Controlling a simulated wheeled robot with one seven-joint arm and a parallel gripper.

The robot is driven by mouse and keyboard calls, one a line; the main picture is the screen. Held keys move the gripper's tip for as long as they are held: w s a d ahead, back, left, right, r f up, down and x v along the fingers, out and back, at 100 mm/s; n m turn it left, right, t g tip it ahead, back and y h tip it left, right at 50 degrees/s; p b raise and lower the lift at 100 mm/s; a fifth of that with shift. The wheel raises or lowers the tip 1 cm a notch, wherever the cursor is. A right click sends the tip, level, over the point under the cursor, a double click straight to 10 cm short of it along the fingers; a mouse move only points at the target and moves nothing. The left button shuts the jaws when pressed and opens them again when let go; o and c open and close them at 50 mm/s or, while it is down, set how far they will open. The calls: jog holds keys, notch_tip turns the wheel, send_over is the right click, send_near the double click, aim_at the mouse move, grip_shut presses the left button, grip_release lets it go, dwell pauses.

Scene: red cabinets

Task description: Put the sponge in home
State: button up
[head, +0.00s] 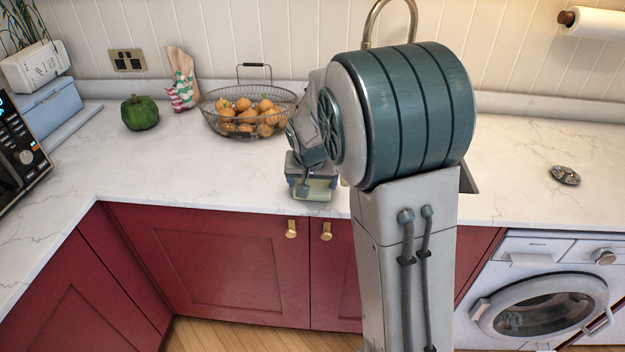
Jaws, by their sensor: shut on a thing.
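My gripper (309,187) points down at the counter's front edge, left of my large arm link. It is shut on a small pale green and yellowish block, which looks like the sponge (318,194). The fingers and the wrist cover part of the sponge. It is held at or just over the worktop; I cannot tell whether it touches. No sponge home can be made out for certain; my arm hides the counter behind and to the right of the gripper.
A wire basket of orange fruit (247,112) stands behind and left of the gripper. A green pepper (140,113) and a patterned bag (182,80) are further left. A dark metal item (565,175) lies on the right worktop (520,150). The front-left worktop is clear.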

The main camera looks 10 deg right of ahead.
jog(key=shift+f, duration=0.1)
jog(key=o, duration=0.7)
jog(key=shift+r, duration=0.45)
jog(key=v, duration=1.1)
jog(key=s+f+n, duration=0.1)
jog(key=s, duration=0.6)
jog(key=s+d+f+n+g+y, duration=0.1)
jog(key=s+f, duration=0.1)
jog(key=s, duration=0.6)
jog(key=s+f+n, duration=0.1)
jog(key=s, duration=0.6)
jog(key=shift+s+d+f+g, duration=0.2)
jog(key=shift+s+d+g, duration=0.1)
